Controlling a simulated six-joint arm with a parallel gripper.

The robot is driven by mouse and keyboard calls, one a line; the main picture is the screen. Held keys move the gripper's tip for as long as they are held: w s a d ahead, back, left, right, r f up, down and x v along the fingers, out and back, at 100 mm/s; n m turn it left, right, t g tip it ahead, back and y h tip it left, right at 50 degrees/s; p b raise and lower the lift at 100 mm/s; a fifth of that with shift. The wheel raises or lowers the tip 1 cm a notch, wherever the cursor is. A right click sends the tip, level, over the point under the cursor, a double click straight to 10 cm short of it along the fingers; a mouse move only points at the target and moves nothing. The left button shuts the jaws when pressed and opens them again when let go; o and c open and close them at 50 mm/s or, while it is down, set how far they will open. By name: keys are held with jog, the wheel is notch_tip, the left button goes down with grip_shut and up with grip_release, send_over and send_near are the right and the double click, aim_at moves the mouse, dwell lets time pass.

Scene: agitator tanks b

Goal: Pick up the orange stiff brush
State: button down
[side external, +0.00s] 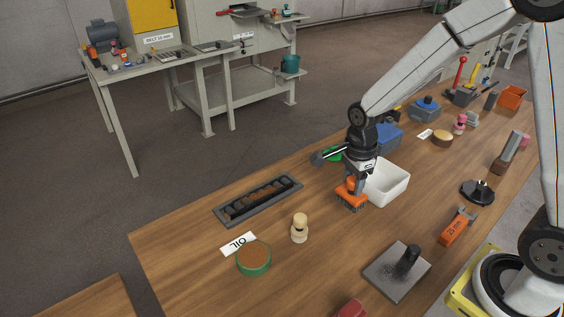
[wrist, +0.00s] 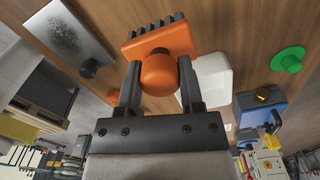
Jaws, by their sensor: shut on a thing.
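The orange stiff brush (side external: 351,197) has a rounded orange knob and a block with dark bristles. It is just left of the white bin in the side external view. My gripper (side external: 354,182) points down at it and is shut on its knob. In the wrist view the brush (wrist: 158,62) sits between the two dark fingers of my gripper (wrist: 158,80), one on each side of the knob. Whether the bristles touch the table or hang just above it, I cannot tell.
A white bin (side external: 398,187) stands close right of the brush. A beige knobbed piece (side external: 299,229), a green-rimmed round pad (side external: 254,262) and a dark slotted tray (side external: 240,211) lie to the left. A grey plate with a post (side external: 384,279) is in front. Bare wood lies between them.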

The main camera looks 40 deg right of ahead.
jog(key=s+r, duration=0.4)
jog(key=s, duration=0.5)
jog(key=shift+s+a+r, duration=0.15)
jog(key=shift+r, duration=0.05)
dwell(0.4)
jog(key=c, duration=1)
grip_release()
jog(key=c, duration=0.3)
jog(key=w+a+r, duration=0.1)
jog(key=w+a, duration=0.3)
jog(key=w, duration=0.6)
jog(key=w+a, duration=0.3)
jog(key=w, duration=0.6)
jog(key=shift+c, duration=0.2)
jog(key=w+a+f, duration=0.3)
jog(key=w+a, duration=0.8)
jog(key=w, duration=0.1)
jog(key=shift+a+f, duration=0.35)
jog(key=shift+a, duration=0.05)
